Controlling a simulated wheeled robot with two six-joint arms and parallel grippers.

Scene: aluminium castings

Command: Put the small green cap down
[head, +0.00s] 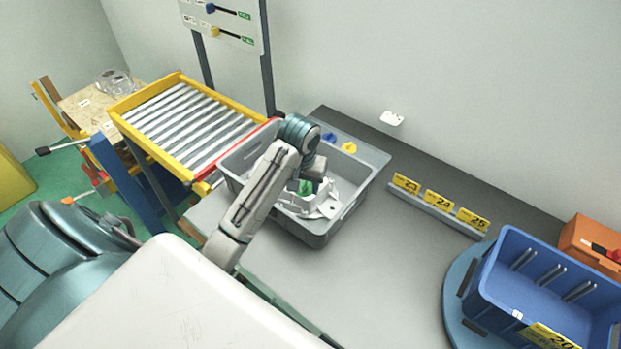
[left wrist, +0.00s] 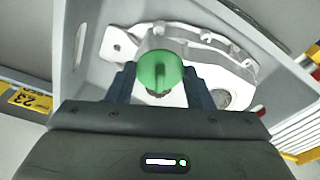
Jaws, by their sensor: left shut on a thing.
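The small green cap (left wrist: 160,72) is between the two fingers of my left gripper (left wrist: 160,88) in the left wrist view, and the gripper is shut on it. In the head view the cap (head: 305,187) shows just below the left gripper (head: 312,178). Behind the cap is a pale aluminium casting (head: 322,204) lying in a grey tray (head: 324,239); it also fills much of the left wrist view (left wrist: 225,68). I cannot tell whether the cap touches the casting. My right gripper is not in view.
A blue cap (head: 329,138) and a yellow cap (head: 349,147) lie at the tray's back. A roller conveyor (head: 190,127) stands left of the tray. A number rail (head: 437,210) and a blue crate (head: 545,262) are to the right. Bare table (head: 360,285) lies between.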

